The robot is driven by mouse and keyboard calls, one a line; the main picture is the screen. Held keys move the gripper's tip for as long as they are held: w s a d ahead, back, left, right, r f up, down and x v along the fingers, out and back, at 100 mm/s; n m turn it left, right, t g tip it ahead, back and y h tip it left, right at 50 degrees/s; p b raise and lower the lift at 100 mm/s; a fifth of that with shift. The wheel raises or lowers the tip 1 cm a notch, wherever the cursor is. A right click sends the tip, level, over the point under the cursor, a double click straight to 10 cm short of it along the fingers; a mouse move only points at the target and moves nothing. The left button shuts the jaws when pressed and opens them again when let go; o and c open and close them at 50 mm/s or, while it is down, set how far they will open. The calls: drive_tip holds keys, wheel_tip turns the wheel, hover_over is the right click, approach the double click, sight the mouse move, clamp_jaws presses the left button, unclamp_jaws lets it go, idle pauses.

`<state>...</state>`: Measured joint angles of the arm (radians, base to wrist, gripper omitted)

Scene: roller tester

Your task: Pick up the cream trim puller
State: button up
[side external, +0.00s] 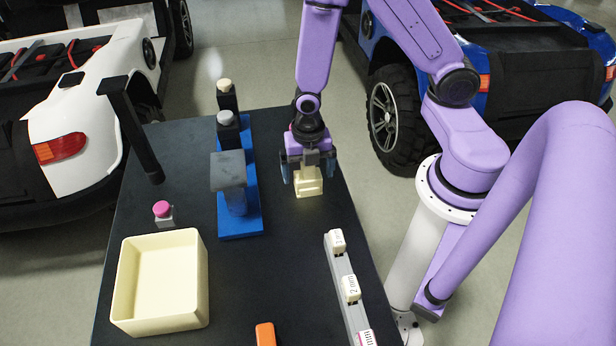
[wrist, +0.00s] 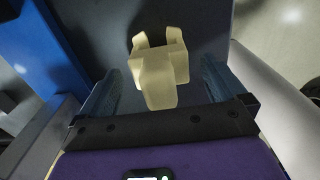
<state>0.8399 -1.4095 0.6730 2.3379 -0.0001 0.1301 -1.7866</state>
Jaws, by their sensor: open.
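The cream trim puller (side external: 308,185) is a small blocky piece on the dark table, right of the blue stand. It also shows in the wrist view (wrist: 158,72), with two upright prongs at its far end. My gripper (side external: 302,180) is directly over it, pointing down. In the wrist view my gripper's fingers (wrist: 160,88) are open, one on each side of the puller, with a gap visible on both sides. The fingers partly hide the puller in the side view.
The blue stand (side external: 240,222) with grey and black upright parts is close to the left. A cream bin (side external: 203,290), a pink button (side external: 162,209) and a black post (side external: 135,130) are farther left. A grey rail (side external: 343,270) with white labelled blocks and an orange piece (side external: 265,334) are nearer the front.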

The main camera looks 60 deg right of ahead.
drive_tip(key=c, duration=1.7)
drive_tip(key=shift+r, duration=0.1)
drive_tip(key=shift+r, duration=4.95)
